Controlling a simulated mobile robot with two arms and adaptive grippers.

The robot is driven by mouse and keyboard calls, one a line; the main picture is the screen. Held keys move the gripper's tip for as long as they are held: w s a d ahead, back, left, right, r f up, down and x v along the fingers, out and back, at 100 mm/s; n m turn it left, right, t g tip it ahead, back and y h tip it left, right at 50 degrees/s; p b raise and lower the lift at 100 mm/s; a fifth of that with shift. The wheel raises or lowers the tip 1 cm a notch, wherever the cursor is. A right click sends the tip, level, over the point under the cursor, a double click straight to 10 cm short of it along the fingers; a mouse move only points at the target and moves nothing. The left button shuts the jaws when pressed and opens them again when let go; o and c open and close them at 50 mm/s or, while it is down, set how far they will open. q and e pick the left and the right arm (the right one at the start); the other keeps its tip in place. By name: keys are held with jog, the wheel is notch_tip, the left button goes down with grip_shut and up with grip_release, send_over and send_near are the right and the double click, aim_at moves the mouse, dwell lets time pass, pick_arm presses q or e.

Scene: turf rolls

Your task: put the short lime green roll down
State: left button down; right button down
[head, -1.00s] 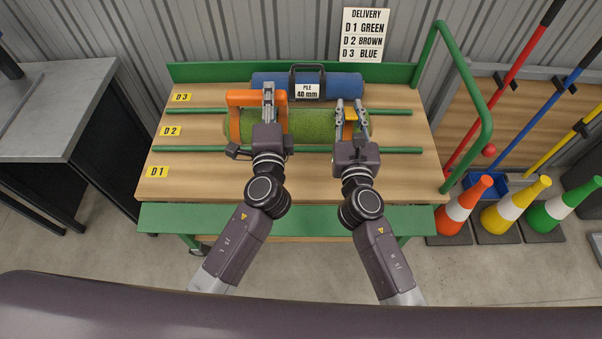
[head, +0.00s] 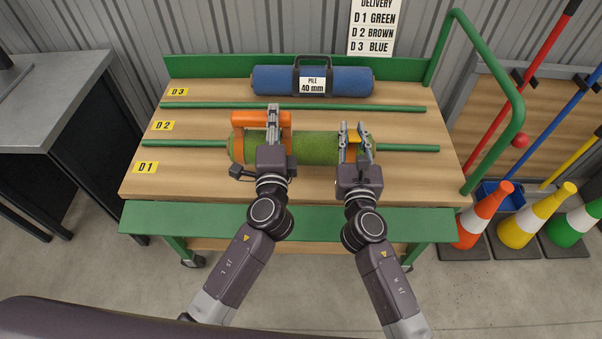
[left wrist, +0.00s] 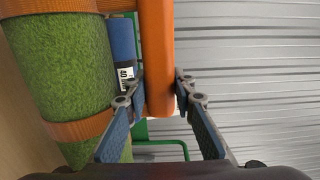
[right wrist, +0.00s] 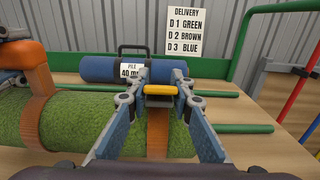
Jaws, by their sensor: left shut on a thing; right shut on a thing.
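The short lime green roll (head: 316,150) lies crosswise in the head view, in front of the blue roll and over the line of the front green rail. It has orange bands and an orange handle (head: 249,119) at its left end. My left gripper (head: 273,118) is shut on that handle, which also shows between its fingers in the left wrist view (left wrist: 158,60). My right gripper (head: 356,135) is shut on a yellow grip (right wrist: 160,89) near the roll's right end. I cannot tell whether the roll touches the deck; its underside is hidden.
The wooden deck (head: 400,175) has green rails (head: 400,107) dividing lanes D1, D2 and D3. A blue roll (head: 345,81) tagged "PILE 40 mm" lies in D3. A green hoop (head: 514,125) rises at the right. The front D1 lane looks clear. Cones (head: 483,215) stand right.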

aim_at(351, 153)
jog(key=shift+f, duration=0.1)
dwell(0.3)
